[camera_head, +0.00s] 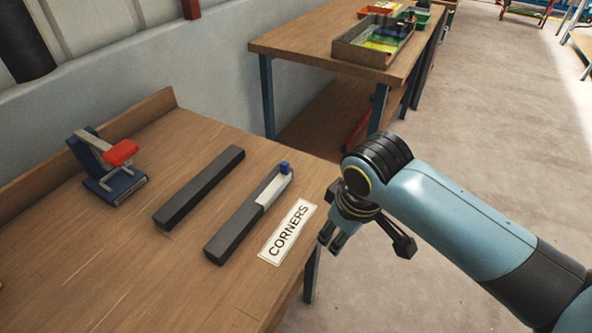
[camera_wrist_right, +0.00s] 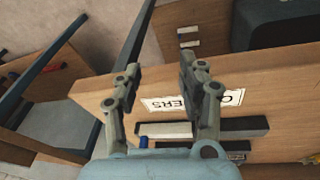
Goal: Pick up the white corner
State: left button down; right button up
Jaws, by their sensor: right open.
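A white block (camera_head: 274,189), which looks like the white corner, sits at the far end of a dark bar (camera_head: 235,232) on the wooden workbench. A small blue knob (camera_head: 285,168) is at its far end. In the wrist view the white block (camera_wrist_right: 172,130) lies low, partly behind my right gripper's fingers. My right gripper (camera_head: 366,241) is open and empty, off the bench's right edge, apart from the block. In the wrist view its fingers (camera_wrist_right: 160,75) stand apart. My left gripper is not in view.
A "CORNERS" label (camera_head: 288,232) lies beside the bar near the bench edge. A second dark bar (camera_head: 199,188) and a blue clamp with a red handle (camera_head: 121,153) are further left. Another table (camera_head: 300,45) with a tray (camera_head: 345,52) stands behind.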

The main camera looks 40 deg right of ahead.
jog(key=w+r+n+p, duration=0.1)
jog(key=w+r+n, duration=0.1)
jog(key=w+r, duration=0.7)
jog(key=g, duration=0.2)
send_near(288, 164)
jog(key=shift+w+d+n+y, duration=0.2)
jog(key=shift+d+n+y, duration=0.2)
jog(key=shift+d, duration=0.1)
notch_tip(288, 164, down, 5)
jog(key=shift+r, duration=0.1)
jog(key=f, duration=0.5)
jog(key=shift+s+a+f, duration=0.1)
jog(key=shift+a+f, duration=0.1)
jog(key=shift+f, duration=0.1)
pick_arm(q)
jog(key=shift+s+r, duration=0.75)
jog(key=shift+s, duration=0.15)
pick_arm(e)
grip_shut()
